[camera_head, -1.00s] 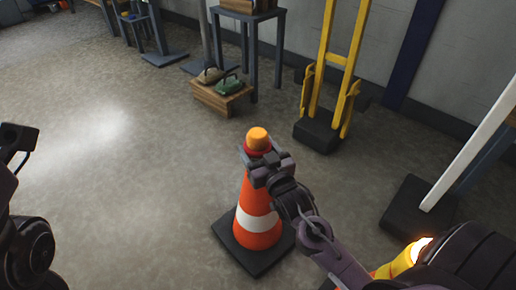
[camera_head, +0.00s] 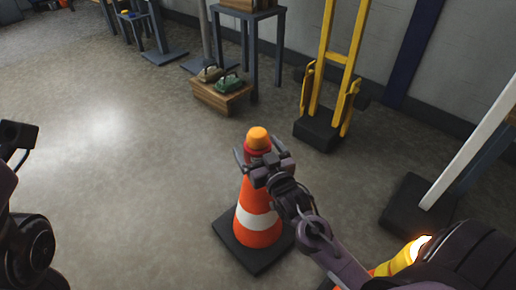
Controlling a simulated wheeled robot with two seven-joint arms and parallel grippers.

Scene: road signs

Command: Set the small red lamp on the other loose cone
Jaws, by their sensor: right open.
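A small lamp with an orange dome (camera_head: 258,137) and a red base sits on top of an orange and white cone (camera_head: 257,222), which stands upright on its dark square base. My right gripper (camera_head: 262,158) is open at the cone's top. Its fingers are spread to either side of the lamp's red base, and the gripper body hides part of the cone's upper right. My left gripper (camera_head: 18,138) shows only in part at the left edge, away from the cone.
A glowing lamp (camera_head: 421,243) on a yellow body shows at the lower right, partly hidden by my own dark parts. A yellow hand truck (camera_head: 337,85), a wooden crate (camera_head: 217,100) and a dark-footed white post (camera_head: 470,145) stand behind. Floor left of the cone is clear.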

